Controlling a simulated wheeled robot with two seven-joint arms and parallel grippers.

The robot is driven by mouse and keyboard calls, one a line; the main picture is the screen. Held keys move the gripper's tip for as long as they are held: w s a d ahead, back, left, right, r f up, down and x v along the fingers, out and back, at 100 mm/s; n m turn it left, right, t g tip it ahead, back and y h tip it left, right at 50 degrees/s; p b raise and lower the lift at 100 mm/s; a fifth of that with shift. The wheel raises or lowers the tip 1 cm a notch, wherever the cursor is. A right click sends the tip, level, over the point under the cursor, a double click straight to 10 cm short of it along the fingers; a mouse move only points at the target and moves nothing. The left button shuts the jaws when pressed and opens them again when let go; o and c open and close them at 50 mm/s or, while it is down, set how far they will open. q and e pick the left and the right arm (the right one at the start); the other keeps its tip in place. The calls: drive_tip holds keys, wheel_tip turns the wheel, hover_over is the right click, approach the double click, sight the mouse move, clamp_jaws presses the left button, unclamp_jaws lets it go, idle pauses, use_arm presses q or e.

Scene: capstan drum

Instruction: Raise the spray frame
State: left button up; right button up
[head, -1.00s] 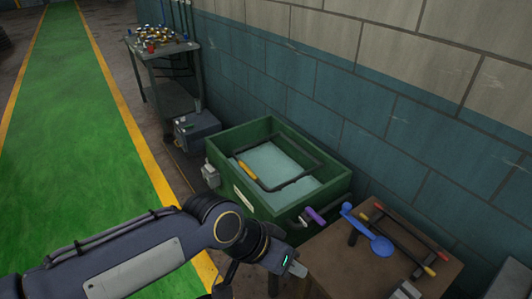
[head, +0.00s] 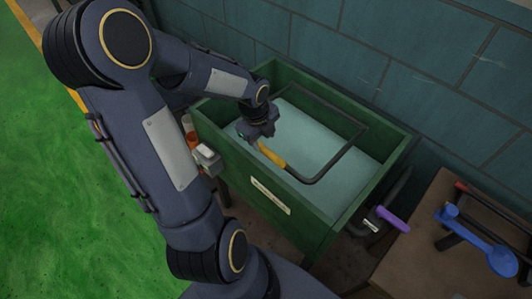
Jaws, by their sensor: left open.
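The spray frame (head: 326,173) is a dark bent tube with a yellow grip (head: 271,155). It lies inside the green tank (head: 255,183), over the pale blue-grey surface in it. My left gripper (head: 256,139) is over the near left part of the tank, at the upper end of the yellow grip. It is open. Its fingers are small and partly hidden, so I cannot tell whether they touch the grip. My right gripper is not in view.
A purple handle (head: 392,218) sticks out at the tank's right end. A brown table (head: 425,262) with a blue tool (head: 490,252) stands at the lower right. A grey box (head: 207,158) sits on the tank's left front. A block wall rises behind.

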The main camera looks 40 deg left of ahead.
sight(266, 150)
use_arm(q)
drive_tip(key=f+b, duration=0.1)
drive_tip(key=f, duration=0.2)
drive_tip(key=w+f, duration=0.1)
drive_tip(key=f, duration=0.2)
drive_tip(key=shift+w+a+f+b, duration=0.1)
drive_tip(key=shift+w+f+b, duration=0.1)
drive_tip(key=shift+f+b, duration=0.2)
drive_tip(key=shift+c, duration=0.4)
clamp_jaws()
